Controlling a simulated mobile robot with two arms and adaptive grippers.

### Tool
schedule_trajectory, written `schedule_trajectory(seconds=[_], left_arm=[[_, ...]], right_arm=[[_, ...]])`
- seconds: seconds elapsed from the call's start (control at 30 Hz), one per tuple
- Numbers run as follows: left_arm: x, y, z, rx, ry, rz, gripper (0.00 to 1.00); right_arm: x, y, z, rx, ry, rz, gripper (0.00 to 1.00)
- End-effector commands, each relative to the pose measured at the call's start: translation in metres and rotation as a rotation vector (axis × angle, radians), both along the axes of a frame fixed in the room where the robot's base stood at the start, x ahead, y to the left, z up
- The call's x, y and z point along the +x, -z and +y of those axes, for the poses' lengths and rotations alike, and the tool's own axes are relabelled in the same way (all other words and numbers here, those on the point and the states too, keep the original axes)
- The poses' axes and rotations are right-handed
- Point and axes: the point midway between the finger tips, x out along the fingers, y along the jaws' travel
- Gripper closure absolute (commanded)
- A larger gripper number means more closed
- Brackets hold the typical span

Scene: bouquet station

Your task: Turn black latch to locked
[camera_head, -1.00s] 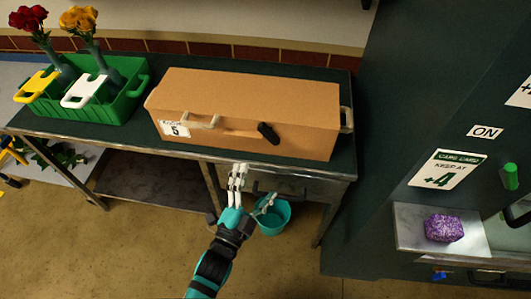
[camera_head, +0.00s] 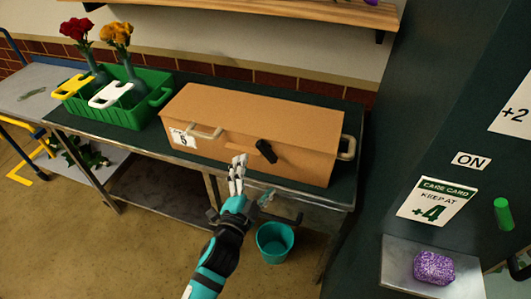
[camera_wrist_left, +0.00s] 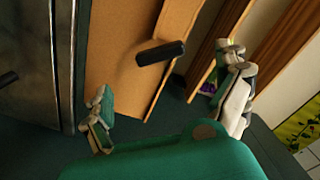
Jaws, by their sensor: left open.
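The black latch (camera_head: 266,151) is on the front face of the brown case (camera_head: 262,103), which lies on the green-topped table. It sits tilted, running from upper left to lower right in the head view. In the left wrist view the latch (camera_wrist_left: 160,52) stands out from the brown face, ahead of the fingers. My left gripper (camera_head: 237,166) is open and empty, in front of the case, left of and below the latch. Its fingers (camera_wrist_left: 168,100) are spread wide in the left wrist view, apart from the latch. My right gripper is not in view.
A green tray (camera_head: 128,117) with flowers stands to the left. A teal bucket (camera_head: 275,242) is below the table edge. A dark cabinet with a care card (camera_head: 437,202) stands on the right.

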Motion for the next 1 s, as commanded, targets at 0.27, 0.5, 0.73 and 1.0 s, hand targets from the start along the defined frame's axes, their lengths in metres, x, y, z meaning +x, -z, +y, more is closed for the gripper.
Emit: schedule_trajectory(seconds=[0.27, 0.5, 0.73, 1.0], left_arm=[[0.054, -0.002, -0.018, -0.001, 0.0, -0.001, 0.0], [0.075, 0.0, -0.024, 0.0, -0.001, 0.001, 0.0], [0.078, 0.0, -0.025, 0.0, 0.0, 0.0, 0.0], [0.078, 0.0, -0.025, 0.0, 0.0, 0.0, 0.24]], right_arm=[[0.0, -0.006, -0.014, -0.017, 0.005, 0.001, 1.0], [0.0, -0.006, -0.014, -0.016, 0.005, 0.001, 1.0], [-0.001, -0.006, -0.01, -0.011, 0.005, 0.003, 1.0], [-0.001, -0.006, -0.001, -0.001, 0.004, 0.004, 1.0]])
